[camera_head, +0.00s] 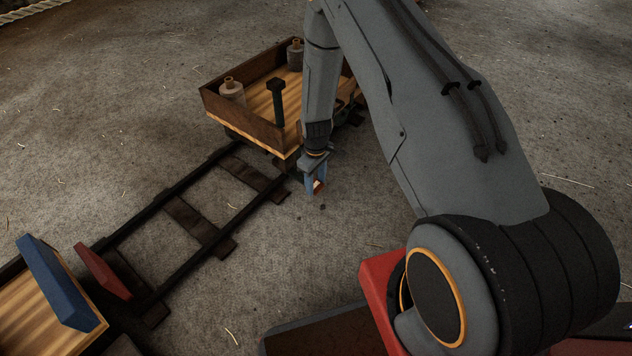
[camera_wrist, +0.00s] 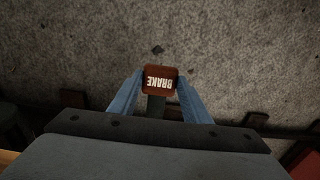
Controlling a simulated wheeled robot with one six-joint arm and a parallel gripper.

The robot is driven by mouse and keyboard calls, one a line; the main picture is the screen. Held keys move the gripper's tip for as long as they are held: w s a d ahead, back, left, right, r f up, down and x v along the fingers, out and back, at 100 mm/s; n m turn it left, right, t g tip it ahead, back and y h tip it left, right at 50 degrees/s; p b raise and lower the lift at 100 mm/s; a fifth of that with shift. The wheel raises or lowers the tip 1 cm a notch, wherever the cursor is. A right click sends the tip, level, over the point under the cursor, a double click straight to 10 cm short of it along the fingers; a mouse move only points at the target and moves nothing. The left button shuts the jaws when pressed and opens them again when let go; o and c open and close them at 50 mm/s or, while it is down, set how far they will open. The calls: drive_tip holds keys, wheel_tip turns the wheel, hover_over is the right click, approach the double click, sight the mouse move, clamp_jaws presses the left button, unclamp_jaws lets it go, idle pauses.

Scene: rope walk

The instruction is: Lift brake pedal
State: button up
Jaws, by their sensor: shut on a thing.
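The brake pedal (camera_wrist: 160,79) is a small red-brown pad with white "BRAKE" lettering, upside down in the wrist view. A dark stem runs from it toward the gripper. My gripper (camera_wrist: 158,88) has blue fingers on both sides of the pedal, shut on it. In the head view my gripper (camera_head: 316,186) points down beside the near end of the wooden cart (camera_head: 234,119), and a little of the pedal (camera_head: 319,186) shows between the fingers. How high the pedal sits is hard to tell.
The cart carries spools (camera_head: 232,92) and a dark post (camera_head: 277,103). Bare floor lies right of the track.

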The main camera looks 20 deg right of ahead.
drive_tip(key=shift+w+a+r+p, duration=0.1)
drive_tip(key=shift+w+r+p, duration=0.05)
drive_tip(key=shift+r+p, duration=0.55)
drive_tip(key=shift+w+a+r+p, duration=0.15)
drive_tip(key=shift+r+p, duration=0.3)
drive_tip(key=shift+r, duration=0.3)
drive_tip(key=shift+w+r, duration=0.15)
drive_tip(key=shift+r, duration=0.15)
drive_tip(key=shift+w+a+r, duration=0.1)
drive_tip(key=shift+w, duration=0.15)
drive_tip(key=o, duration=1.5)
drive_tip(key=shift+a, duration=0.1)
drive_tip(key=shift+s+d, duration=0.15)
drive_tip(key=shift+d, duration=0.05)
wheel_tip(320, 180, up, 8)
drive_tip(key=p, duration=0.3)
drive_tip(key=shift+a, duration=0.1)
